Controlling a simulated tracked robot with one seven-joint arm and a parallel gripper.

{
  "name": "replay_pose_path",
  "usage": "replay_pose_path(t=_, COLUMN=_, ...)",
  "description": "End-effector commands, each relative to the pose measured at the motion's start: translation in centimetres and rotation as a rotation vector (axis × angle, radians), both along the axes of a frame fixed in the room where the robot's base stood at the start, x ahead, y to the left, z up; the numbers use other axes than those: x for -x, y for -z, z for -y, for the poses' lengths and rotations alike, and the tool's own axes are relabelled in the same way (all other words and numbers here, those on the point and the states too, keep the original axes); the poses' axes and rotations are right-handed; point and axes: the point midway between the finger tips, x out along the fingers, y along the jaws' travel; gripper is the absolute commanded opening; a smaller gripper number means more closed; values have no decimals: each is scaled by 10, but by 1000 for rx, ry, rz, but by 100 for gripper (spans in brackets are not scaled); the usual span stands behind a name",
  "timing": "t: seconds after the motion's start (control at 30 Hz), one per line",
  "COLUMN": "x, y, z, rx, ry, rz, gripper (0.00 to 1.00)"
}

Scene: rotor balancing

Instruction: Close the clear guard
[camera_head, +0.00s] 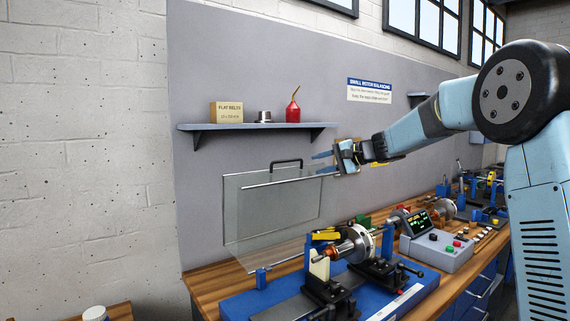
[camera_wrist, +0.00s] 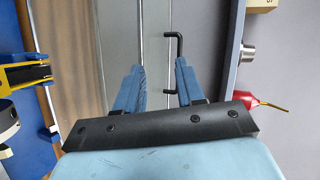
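The clear guard (camera_head: 270,212) stands raised behind the balancing machine (camera_head: 262,305), its panel tilted against the grey back wall. Its black handle (camera_head: 286,162) is on the upper edge. My gripper (camera_head: 318,162) is to the right of the handle, pointing left along the guard's top edge, with its fingers apart. In the wrist view my gripper (camera_wrist: 158,70) is open and empty. There the handle (camera_wrist: 179,62) lies beyond the fingertips, in line with the right finger, and the guard's edge rod (camera_wrist: 141,35) runs between the fingers. I see no contact with the handle.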

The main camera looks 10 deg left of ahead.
Motion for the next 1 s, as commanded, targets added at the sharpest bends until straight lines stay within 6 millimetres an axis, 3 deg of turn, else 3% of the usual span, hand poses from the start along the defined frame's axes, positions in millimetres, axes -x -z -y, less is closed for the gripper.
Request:
replay_pose_path(t=0.1, x=-36, y=4, z=-9, rx=-101, ry=15, rz=-15, gripper=38)
replay_pose_path(t=0.3, x=-70, y=6, z=-15, rx=-207, ry=36, rz=-30, gripper=38)
replay_pose_path(t=0.57, x=-81, y=7, z=-26, rx=-231, ry=39, rz=-32, gripper=38)
replay_pose_path(t=1.0, x=-108, y=16, z=-94, rx=-229, ry=39, rz=-33, gripper=38)
